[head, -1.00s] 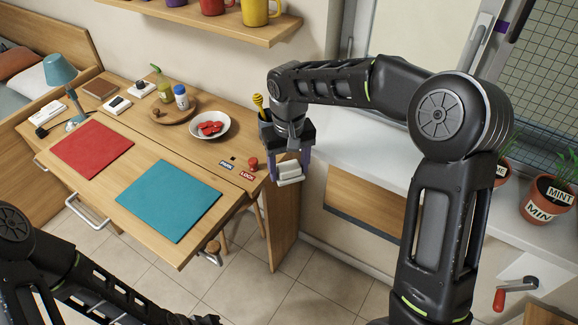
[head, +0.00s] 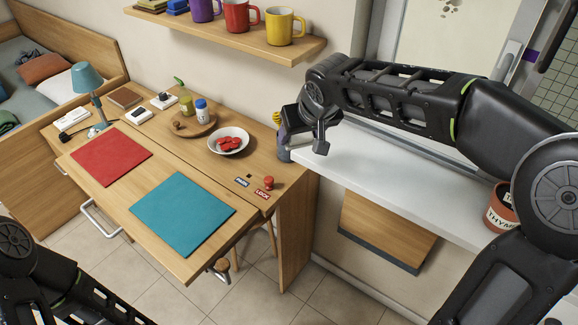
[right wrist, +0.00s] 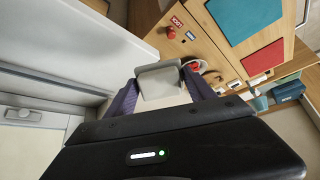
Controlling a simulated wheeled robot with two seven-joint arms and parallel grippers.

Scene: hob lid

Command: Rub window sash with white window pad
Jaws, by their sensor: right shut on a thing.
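My right gripper (head: 284,146) is at the left end of the white window sill, beside the desk's right end. In the right wrist view, its purple fingers (right wrist: 162,90) are shut on the white window pad (right wrist: 160,80). The pad is hidden behind the gripper and arm in the head view. The window sash (head: 435,45) is a pale panel at the top right, with dark marks near its upper edge. The gripper is apart from it, to its lower left. My left arm shows at the lower left, its gripper out of frame.
The white sill (head: 400,180) runs right to a thyme pot (head: 502,208). The desk (head: 150,215) holds a red mat (head: 112,158), a teal mat (head: 183,214) and a bowl (head: 229,140). A mug shelf (head: 225,38) hangs above.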

